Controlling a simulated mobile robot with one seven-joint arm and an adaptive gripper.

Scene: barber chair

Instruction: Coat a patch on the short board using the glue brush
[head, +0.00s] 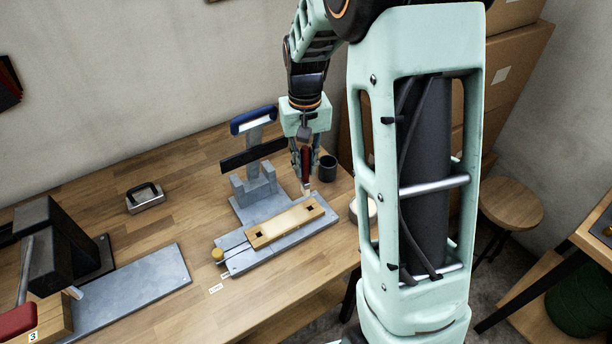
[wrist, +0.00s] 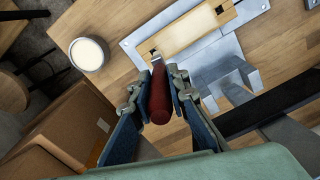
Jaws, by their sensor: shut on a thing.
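My gripper (head: 305,165) is shut on the red handle of the glue brush (head: 306,158), which points down. The wrist view shows the handle (wrist: 159,100) between both fingers (wrist: 157,82), with its pale tip forward. The short board (head: 284,224) is a pale wooden piece with dark square holes, lying on a grey metal fixture. The brush tip is by the board's right end in the head view; I cannot tell whether it touches. The board's end is beyond the tip in the wrist view (wrist: 190,33).
A round pot with a whitish top (wrist: 88,53) stands beside the fixture, mostly hidden by my arm in the head view. A dark cup (head: 328,169) stands behind the gripper. A metal block (head: 145,199) sits left.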

